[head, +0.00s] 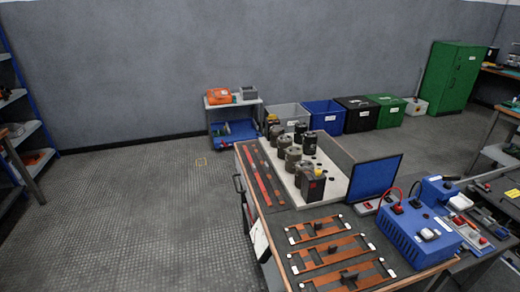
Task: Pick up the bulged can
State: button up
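Several cans stand in a cluster on a pale board (328,165) on the workbench. They include a dark can (309,143), a grey-green can (292,158) and another grey-green can (284,144). At the front of the cluster is a dark block-shaped unit (313,188) with a red mark, partly covering a brownish can (304,171). The cans are too small here to tell which one is bulged. My gripper is not in view.
Orange-brown strip frames (328,253) lie on the bench's near end. A blue panel (374,178) and blue power unit (418,235) stand right of the cans. Bins (323,116) and a small shelf cart (232,119) stand behind. The floor at left (140,220) is clear.

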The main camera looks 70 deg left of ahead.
aim_at(275, 131)
jog(key=u, duration=2.05)
